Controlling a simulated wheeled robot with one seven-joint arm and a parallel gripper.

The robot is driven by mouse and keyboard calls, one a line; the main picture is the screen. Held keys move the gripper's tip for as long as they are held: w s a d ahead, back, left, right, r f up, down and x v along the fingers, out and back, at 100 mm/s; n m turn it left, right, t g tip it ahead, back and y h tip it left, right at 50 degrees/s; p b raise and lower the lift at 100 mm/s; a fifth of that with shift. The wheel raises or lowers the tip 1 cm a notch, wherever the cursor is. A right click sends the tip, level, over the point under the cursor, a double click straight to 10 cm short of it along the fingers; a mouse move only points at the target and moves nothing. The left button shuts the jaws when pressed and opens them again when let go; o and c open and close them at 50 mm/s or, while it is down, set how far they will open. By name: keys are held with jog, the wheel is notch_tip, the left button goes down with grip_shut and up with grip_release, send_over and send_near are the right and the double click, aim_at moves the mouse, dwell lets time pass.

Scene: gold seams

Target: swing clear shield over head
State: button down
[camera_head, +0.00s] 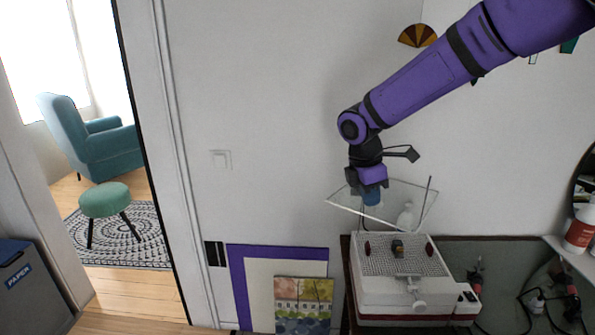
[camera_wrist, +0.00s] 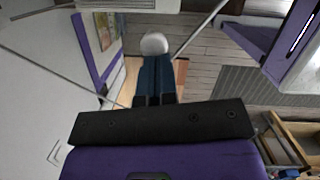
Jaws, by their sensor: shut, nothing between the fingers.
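The clear shield (camera_head: 410,196) is a thin transparent pane, tilted above the back of a white grinder (camera_head: 400,300) with a gridded top. A thin dark post (camera_head: 430,188) stands at its right end. The small grinder head (camera_head: 398,248) is in the middle of the grid, below the pane. My gripper (camera_head: 372,200) points down at the pane's left-middle part. Its blue fingers (camera_wrist: 155,80) are together in the wrist view, with a white round thing (camera_wrist: 154,43) just past their tips. I cannot tell whether they touch the pane.
A purple-framed picture (camera_head: 238,285) leans on the wall to the left. Floor is free by the doorway.

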jog(key=d+n, duration=0.1)
jog(key=d, duration=0.2)
jog(key=d+n, duration=0.2)
jog(key=d, duration=0.2)
jog(key=shift+d+t, duration=0.1)
jog(key=shift+t, duration=0.3)
jog(key=shift+n, duration=0.3)
jog(key=d, duration=0.2)
jog(key=w+d, duration=0.1)
jog(key=d, duration=0.1)
jog(key=shift+d, duration=0.15)
jog(key=shift+w+d, duration=0.4)
jog(key=shift+d, duration=0.4)
